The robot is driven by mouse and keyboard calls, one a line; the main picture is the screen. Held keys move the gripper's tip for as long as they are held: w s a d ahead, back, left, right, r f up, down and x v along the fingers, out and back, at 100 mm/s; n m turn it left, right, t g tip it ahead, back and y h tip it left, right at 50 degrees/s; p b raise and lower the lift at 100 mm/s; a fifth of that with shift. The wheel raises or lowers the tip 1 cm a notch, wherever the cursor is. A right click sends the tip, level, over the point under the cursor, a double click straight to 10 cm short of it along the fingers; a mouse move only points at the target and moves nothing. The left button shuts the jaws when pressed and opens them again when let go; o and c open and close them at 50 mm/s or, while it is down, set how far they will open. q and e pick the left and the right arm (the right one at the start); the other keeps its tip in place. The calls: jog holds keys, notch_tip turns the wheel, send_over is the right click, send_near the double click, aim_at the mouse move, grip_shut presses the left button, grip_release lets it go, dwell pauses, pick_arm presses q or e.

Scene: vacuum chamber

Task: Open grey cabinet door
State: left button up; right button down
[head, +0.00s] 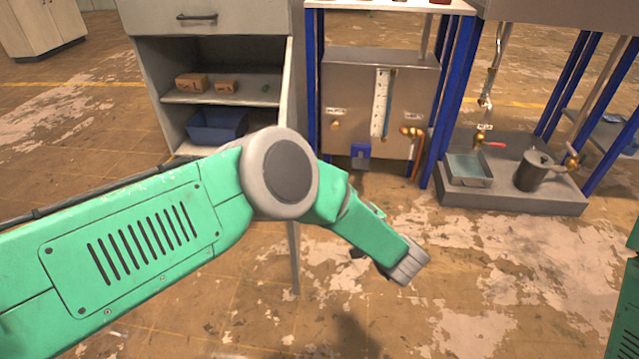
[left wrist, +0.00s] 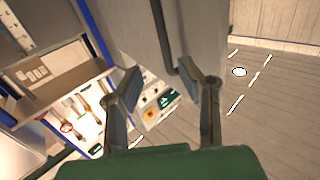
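The grey cabinet (head: 215,18) stands at the upper left of the head view. Its door (head: 294,215) shows nearly edge-on, swung out toward me, and the shelves behind it are exposed. My right gripper is out of view.
Small cardboard boxes (head: 192,83) and a blue bin (head: 215,124) sit on the cabinet shelves. A blue-framed metal panel (head: 350,85) with valves stands right of the cabinet. A low grey platform (head: 510,200) is farther right. The floor in front is clear.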

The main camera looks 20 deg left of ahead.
pick_arm(q)
jog(key=v, duration=0.3)
jog(key=shift+a+f, duration=0.1)
dwell(0.3)
